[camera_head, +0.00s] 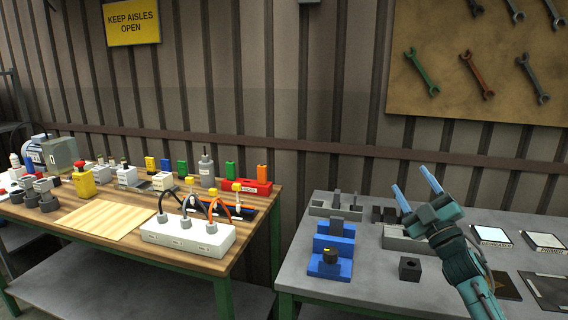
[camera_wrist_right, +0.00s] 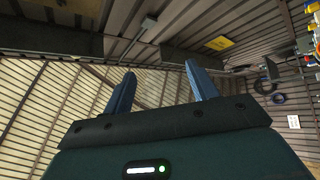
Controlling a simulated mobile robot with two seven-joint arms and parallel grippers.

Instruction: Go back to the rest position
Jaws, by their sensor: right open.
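My right gripper (camera_head: 416,188) is raised above the grey table at the right in the head view. Its two blue fingers point up and to the left, spread apart with nothing between them. In the right wrist view the open fingers (camera_wrist_right: 160,90) also show empty, with the ceiling and corrugated wall beyond them. My left gripper is not in the head view.
A grey table (camera_head: 295,265) holds a blue stepped block (camera_head: 330,250), a small black block (camera_head: 410,268) and grey trays. A wooden table (camera_head: 205,265) at left carries a white socket block (camera_head: 188,235) with cables and several small parts. A tool board (camera_head: 480,65) hangs behind.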

